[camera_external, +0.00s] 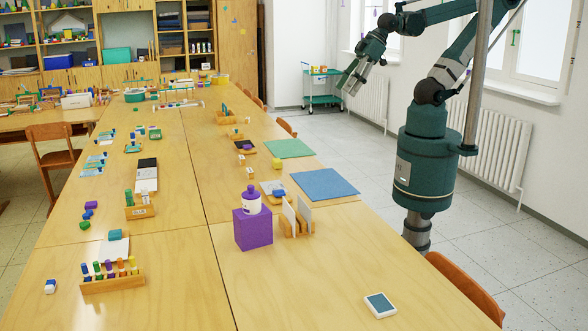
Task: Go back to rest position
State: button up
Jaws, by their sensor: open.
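My gripper (354,77) is in the upper middle of the external view, raised in the air to the right of the long table's far part. It points down and to the left. Its fingers are apart with nothing seen between them. It touches no object. My arm is bent, with its upper links reaching left from the green column at the right.
The long wooden table (290,295) holds a purple box (253,229) with a bottle (251,200) on it, a blue mat (324,184), a green mat (289,148) and a marker rack (112,283). A teal cart (321,90) stands behind my gripper. Chairs (466,289) line the table.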

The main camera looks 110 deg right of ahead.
jog(key=shift+f+b, duration=1.05)
jog(key=shift+f, duration=0.4)
